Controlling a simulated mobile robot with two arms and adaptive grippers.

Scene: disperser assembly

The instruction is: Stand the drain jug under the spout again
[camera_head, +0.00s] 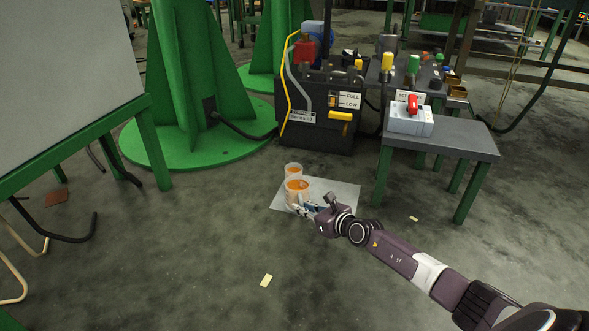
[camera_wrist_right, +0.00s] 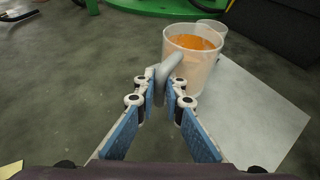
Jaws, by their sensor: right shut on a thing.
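A translucent jug with orange liquid (camera_head: 297,187) is upright at the left edge of a pale sheet on the floor. It also shows in the right wrist view (camera_wrist_right: 200,70), its grey handle (camera_wrist_right: 166,72) toward me. My right gripper (camera_wrist_right: 160,85) is shut on that handle; in the head view the gripper (camera_head: 312,206) is at the jug's near side. I cannot tell whether the jug touches the floor. A yellow spout or tap (camera_head: 340,116) is on the front of the black tank (camera_head: 318,138). My left gripper is out of view.
A second clear container with orange content (camera_head: 293,169) stands just behind the jug. The pale sheet (camera_head: 343,191) has free room to the right. A grey bench with green legs (camera_head: 440,138) stands right of the tank. A green round base (camera_head: 200,165) is at left.

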